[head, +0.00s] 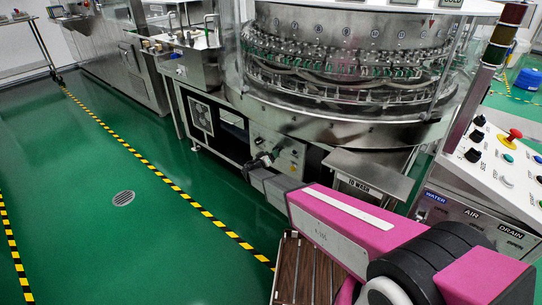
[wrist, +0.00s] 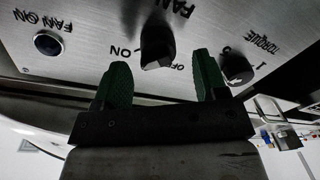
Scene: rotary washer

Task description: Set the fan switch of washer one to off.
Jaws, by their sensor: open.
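The fan switch (wrist: 157,46) is a black rotary knob on a brushed-metal panel, under a "FAN" label that appears upside down in the wrist view. "ON" is printed to its left and "OFF" to its right; I cannot tell which one it points to. My gripper (wrist: 164,82) has green-padded fingers, open and empty, one on each side below the knob in the picture, apart from it. In the head view my gripper (head: 260,161) is at the small control panel (head: 291,150) low on the washer (head: 345,115); the fan switch cannot be made out there.
A "TORQUE" knob (wrist: 237,68) sits close to the right finger in the wrist view. A round "FAN ON" lamp (wrist: 47,44) is at the left. A metal box (head: 368,175) stands right of the panel. A sloped console (head: 495,155) is at the right. Green floor is clear at left.

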